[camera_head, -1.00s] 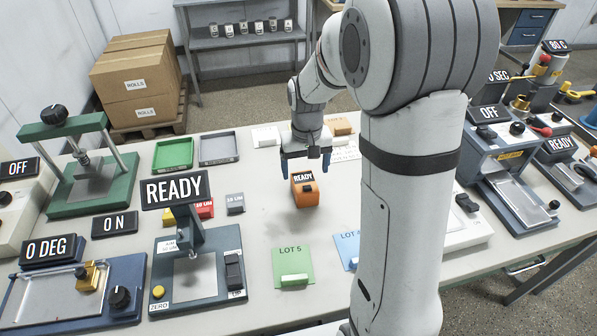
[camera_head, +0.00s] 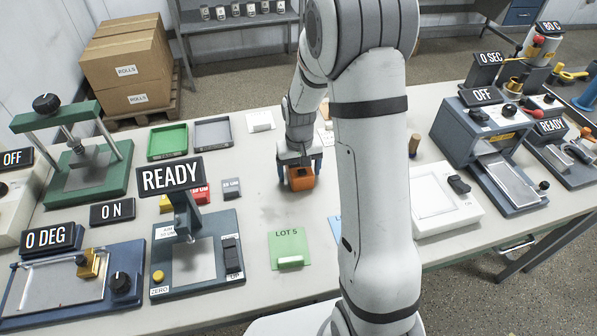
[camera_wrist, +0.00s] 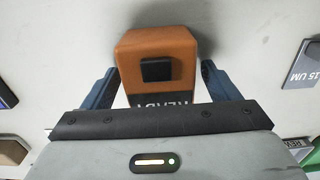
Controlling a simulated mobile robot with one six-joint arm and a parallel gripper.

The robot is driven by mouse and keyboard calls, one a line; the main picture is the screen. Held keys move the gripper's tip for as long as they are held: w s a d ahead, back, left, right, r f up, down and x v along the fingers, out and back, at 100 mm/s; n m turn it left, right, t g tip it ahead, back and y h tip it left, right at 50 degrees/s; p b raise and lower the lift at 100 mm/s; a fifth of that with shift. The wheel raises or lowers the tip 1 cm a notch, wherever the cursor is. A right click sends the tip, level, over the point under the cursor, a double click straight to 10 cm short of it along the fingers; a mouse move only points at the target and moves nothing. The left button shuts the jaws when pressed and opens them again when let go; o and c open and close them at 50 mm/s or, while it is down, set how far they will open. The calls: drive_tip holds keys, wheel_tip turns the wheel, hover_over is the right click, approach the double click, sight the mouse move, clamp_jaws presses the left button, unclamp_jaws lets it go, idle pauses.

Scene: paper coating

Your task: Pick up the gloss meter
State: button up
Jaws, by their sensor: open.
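The gloss meter is likely the small orange box (camera_head: 301,178) with a READY label on the table. In the wrist view the orange box (camera_wrist: 158,60) shows a black square button on its top, and its READY label is partly hidden by my gripper. My gripper (camera_head: 299,172) is over the box in the head view. In the wrist view my gripper (camera_wrist: 155,90) is open, with one blue finger on each side of the box's near part. A gap shows between the box and each finger. The box still rests on the table.
A green LOT 5 card (camera_head: 289,248) lies in front of the box. A READY-labelled device (camera_head: 197,262) stands to the left, with small red (camera_head: 201,194) and grey (camera_head: 232,189) blocks behind it. Green (camera_head: 167,142) and grey (camera_head: 213,132) trays lie farther back.

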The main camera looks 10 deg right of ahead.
drive_tip(key=shift+c, duration=0.5)
drive_tip(key=c, duration=1.2)
